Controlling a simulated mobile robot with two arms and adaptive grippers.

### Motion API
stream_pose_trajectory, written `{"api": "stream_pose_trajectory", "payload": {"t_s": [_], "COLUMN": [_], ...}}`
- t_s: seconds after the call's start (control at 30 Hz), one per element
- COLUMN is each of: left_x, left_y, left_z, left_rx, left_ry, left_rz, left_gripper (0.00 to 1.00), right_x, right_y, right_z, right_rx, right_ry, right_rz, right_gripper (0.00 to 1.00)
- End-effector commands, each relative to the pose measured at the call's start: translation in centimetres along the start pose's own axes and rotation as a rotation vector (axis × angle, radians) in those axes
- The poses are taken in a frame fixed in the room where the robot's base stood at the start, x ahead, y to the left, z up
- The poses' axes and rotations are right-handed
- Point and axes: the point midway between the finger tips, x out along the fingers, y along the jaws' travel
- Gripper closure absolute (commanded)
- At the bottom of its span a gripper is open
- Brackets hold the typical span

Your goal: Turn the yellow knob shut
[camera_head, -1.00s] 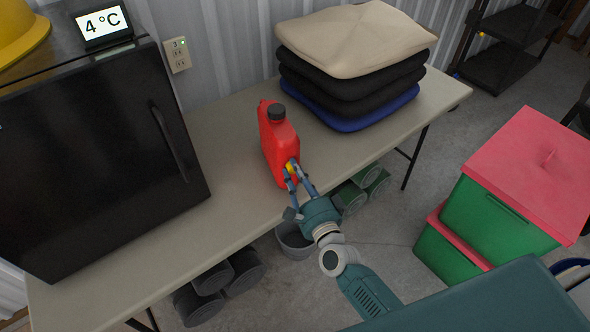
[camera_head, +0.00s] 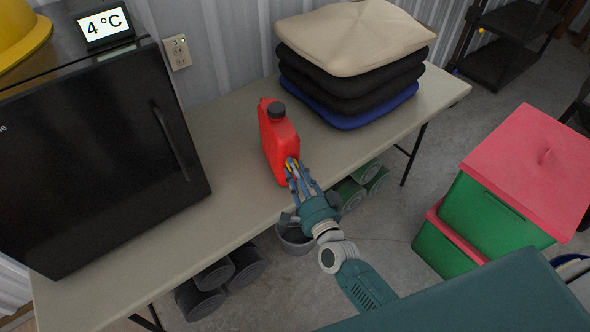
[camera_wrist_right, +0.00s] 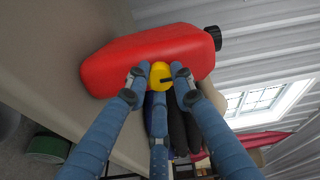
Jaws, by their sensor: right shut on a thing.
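The yellow knob (camera_wrist_right: 160,76) sits on the side of a red jerry can (camera_head: 277,140) that stands upright on the table (camera_head: 225,190). In the right wrist view the knob is round with a dark slot, and the red can (camera_wrist_right: 125,62) lies behind it. My right gripper (camera_head: 292,168) is shut on the knob, with a finger on each side of it; the wrist view shows the fingertips (camera_wrist_right: 158,84) at its edges. In the head view the fingers mostly hide the knob. My left gripper is not in view.
A black mini fridge (camera_head: 90,150) stands on the table's left part, and folded cushions (camera_head: 352,60) are stacked at the back right. Green bins with red lids (camera_head: 495,210) stand on the floor at right. Cans and a bucket are under the table.

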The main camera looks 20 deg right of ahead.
Motion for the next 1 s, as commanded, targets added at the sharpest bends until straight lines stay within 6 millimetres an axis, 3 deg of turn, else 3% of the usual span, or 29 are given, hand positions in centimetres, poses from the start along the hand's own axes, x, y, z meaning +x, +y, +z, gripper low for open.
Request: {"api": "stream_pose_trajectory", "payload": {"t_s": [0.13, 0.17, 0.23, 0.27, 0.67, 1.0], "left_x": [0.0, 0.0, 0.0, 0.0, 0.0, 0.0], "left_y": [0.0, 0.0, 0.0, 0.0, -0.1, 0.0], "left_z": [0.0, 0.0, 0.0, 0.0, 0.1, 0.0], "left_rx": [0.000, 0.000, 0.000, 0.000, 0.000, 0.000], "left_ry": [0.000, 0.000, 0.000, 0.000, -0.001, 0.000], "left_rz": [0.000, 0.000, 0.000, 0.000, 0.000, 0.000], "left_gripper": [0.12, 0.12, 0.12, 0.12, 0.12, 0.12], "right_x": [-0.1, -0.1, 0.0, 0.0, -0.9, -7.8], "right_y": [0.2, 0.2, 0.2, 0.1, 0.1, 0.2], "right_z": [-0.1, -0.1, -0.1, -0.1, 0.0, 0.0], "right_rx": [-0.002, -0.001, -0.001, -0.001, 0.000, -0.001], "right_ry": [0.000, 0.000, 0.000, 0.000, -0.001, -0.002], "right_rz": [0.003, 0.003, 0.003, 0.002, 0.001, 0.004], "right_gripper": [1.00, 0.73, 0.59, 0.57, 0.57, 0.57]}}
